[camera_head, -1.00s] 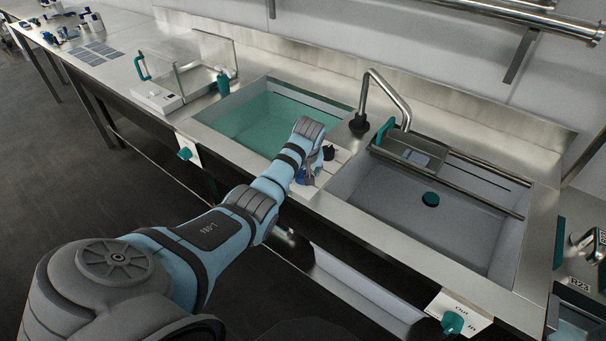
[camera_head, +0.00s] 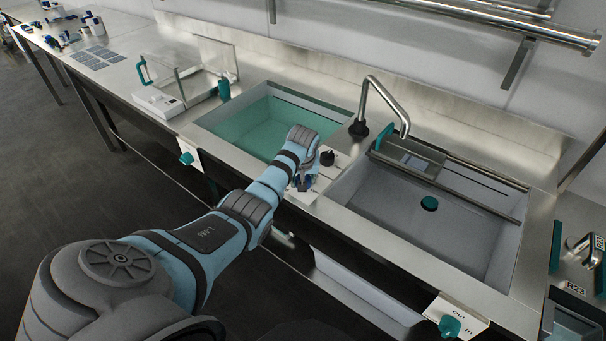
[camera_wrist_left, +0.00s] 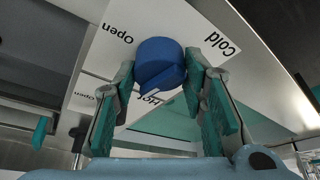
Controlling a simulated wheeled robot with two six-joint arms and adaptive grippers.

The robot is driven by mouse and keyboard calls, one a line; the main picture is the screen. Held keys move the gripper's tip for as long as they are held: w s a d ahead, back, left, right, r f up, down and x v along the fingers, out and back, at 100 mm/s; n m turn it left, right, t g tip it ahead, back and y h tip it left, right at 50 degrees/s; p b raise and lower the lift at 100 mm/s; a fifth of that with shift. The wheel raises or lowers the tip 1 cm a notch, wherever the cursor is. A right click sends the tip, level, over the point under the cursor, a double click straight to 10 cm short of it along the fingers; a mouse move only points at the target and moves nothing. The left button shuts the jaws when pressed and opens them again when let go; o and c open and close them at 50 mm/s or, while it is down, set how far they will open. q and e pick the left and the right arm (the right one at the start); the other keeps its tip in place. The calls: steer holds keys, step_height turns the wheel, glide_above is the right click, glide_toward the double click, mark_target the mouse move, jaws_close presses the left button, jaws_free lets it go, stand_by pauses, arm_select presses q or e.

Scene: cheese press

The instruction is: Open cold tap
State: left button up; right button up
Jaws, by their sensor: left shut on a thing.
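The blue cold tap knob (camera_wrist_left: 158,60) sits on a white plate (camera_wrist_left: 100,70) that reads "Cold", "Open" and "Hot" in the left wrist view. My left gripper (camera_wrist_left: 160,72) is shut on the knob, with one teal-padded finger on each side of it. In the head view my left gripper (camera_head: 304,184) is at the strip between the two sinks, and the wrist hides most of the knob. The spout (camera_head: 385,95) rises behind; no water shows coming from it. My right gripper is not in view.
A black knob (camera_head: 327,157) stands just behind my gripper. A clear-lidded device (camera_head: 165,103) stands farther left.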

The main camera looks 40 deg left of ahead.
arm_select(q)
steer(key=shift+r+m+h+p, duration=0.2)
steer(key=shift+m+h+p, duration=0.1)
steer(key=shift+m+p, duration=0.4)
steer(key=shift+s+a+f+m+t+h+p, duration=0.1)
steer(key=shift+m+t+h+p, duration=0.25)
steer(key=shift+m, duration=0.65)
steer(key=shift+f+m+h, duration=0.1)
steer(key=shift+m+h, duration=0.25)
steer(key=shift+m, duration=0.55)
steer(key=m, duration=0.1)
steer(key=m+h+b, duration=0.1)
steer(key=shift+a+f+m, duration=0.15)
steer(key=shift+m, duration=0.15)
steer(key=shift+m+b, duration=0.5)
steer(key=m+h+b, duration=0.1)
steer(key=m+b, duration=0.2)
steer(key=b, duration=0.2)
steer(key=m+h+b, duration=0.1)
steer(key=m+b, duration=0.2)
steer(key=b, duration=0.3)
steer(key=shift+a+m+h, duration=0.1)
steer(key=shift+m+h, duration=0.3)
steer(key=shift+m+g+b, duration=0.3)
steer(key=shift+g+b, duration=0.25)
steer(key=shift+b, duration=0.1)
